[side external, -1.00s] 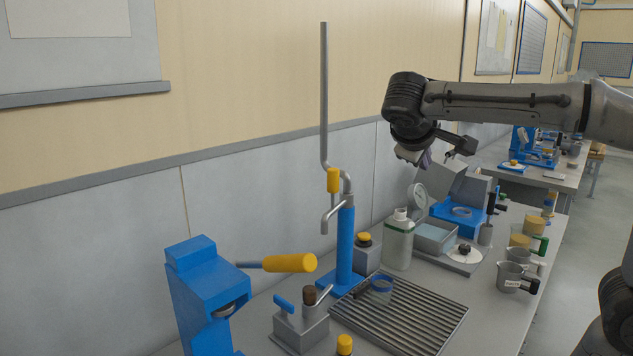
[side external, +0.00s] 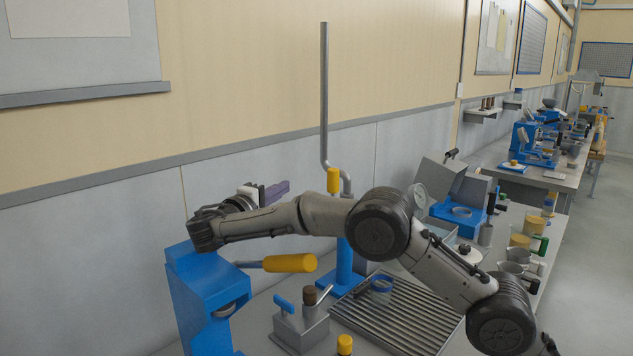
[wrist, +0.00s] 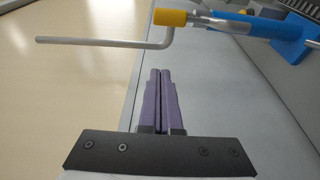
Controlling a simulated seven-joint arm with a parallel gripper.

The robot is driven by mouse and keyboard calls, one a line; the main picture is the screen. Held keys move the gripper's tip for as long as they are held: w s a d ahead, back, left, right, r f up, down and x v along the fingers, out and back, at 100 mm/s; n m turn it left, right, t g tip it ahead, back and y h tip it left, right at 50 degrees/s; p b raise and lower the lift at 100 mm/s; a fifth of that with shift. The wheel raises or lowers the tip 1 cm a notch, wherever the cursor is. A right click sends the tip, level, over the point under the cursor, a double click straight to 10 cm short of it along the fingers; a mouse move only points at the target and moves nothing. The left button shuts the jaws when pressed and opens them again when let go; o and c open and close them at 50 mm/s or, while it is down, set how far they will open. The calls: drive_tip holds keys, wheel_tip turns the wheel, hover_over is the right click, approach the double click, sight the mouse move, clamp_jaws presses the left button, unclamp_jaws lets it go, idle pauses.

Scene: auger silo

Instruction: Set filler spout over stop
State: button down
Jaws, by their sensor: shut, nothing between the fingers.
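The filler is a blue column (side external: 344,264) with a bent grey pipe (side external: 324,95) rising high and a yellow sleeve (side external: 333,180) at its bend. Its lower spout is hidden behind my arm in the side view. In the wrist view the grey pipe (wrist: 95,41) runs left from the yellow sleeve (wrist: 170,18), with the blue column (wrist: 275,30) at upper right. My gripper (side external: 284,186) is shut and empty, left of the pipe in the side view. Its purple fingertips (wrist: 160,71) point toward the pipe, apparently apart from it. I cannot make out the stop.
A blue press (side external: 195,300) with a yellow handle (side external: 290,263) stands at left. A small grey fixture (side external: 300,330) stands in front. The wall is close behind.

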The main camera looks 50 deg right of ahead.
drive_tip(key=shift+w+a+f, duration=0.1)
drive_tip(key=shift+a+f, duration=0.25)
drive_tip(key=d, duration=1.1)
drive_tip(key=shift+s+d, duration=0.35)
drive_tip(key=shift+s, duration=0.05)
drive_tip(key=shift+s+t, duration=0.1)
drive_tip(key=shift+t, duration=0.2)
drive_tip(key=shift+s+n+t, duration=0.25)
drive_tip(key=shift+n+t, duration=0.05)
drive_tip(key=shift+n, duration=0.1)
